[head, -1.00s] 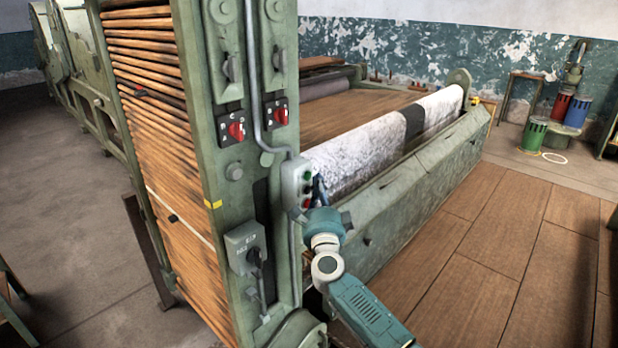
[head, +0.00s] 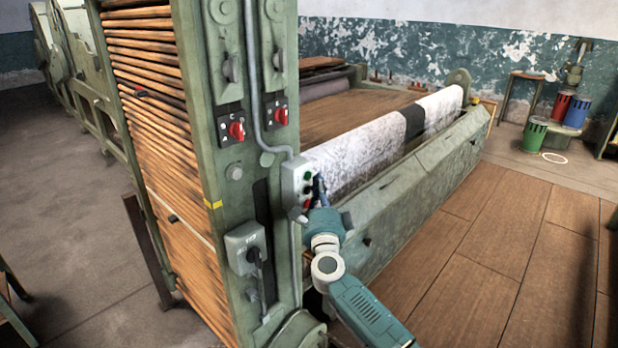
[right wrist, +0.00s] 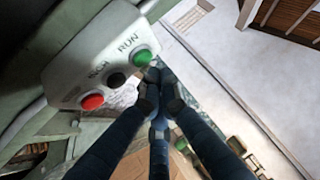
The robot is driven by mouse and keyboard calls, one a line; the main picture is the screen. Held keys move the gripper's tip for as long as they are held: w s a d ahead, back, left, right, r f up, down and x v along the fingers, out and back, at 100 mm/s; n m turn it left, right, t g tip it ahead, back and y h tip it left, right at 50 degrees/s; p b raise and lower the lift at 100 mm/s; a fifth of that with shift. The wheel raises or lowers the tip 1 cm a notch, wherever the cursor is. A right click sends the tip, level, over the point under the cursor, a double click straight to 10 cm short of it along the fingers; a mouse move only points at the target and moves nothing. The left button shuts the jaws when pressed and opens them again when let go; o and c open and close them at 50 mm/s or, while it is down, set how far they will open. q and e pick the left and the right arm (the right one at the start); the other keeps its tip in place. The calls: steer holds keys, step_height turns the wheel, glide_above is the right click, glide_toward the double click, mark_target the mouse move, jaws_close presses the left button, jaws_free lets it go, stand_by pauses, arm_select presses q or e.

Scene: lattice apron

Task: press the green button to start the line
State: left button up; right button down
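The green button (right wrist: 141,57), marked RUN, sits on a grey control box (right wrist: 95,45) in the right wrist view. It also shows in the head view (head: 307,175) on the box fixed to the machine's green post. A black button (right wrist: 117,80) and a red button (right wrist: 92,101) are in the same row. My right gripper (right wrist: 159,76) has its dark fingers drawn together, with the tips just beside and below the green button. I cannot tell whether they touch it. In the head view the right gripper (head: 318,182) is in front of the box. My left gripper is not in view.
A white fabric roll (head: 360,155) and a long green trough (head: 420,185) lie right of the box. Red rotary switches (head: 236,130) and a grey socket box (head: 244,247) are on the post. The wooden floor (head: 500,250) at right is clear.

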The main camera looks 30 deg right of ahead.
steer(key=shift+w, duration=0.15)
steer(key=shift+w+a, duration=0.2)
steer(key=shift+w, duration=0.05)
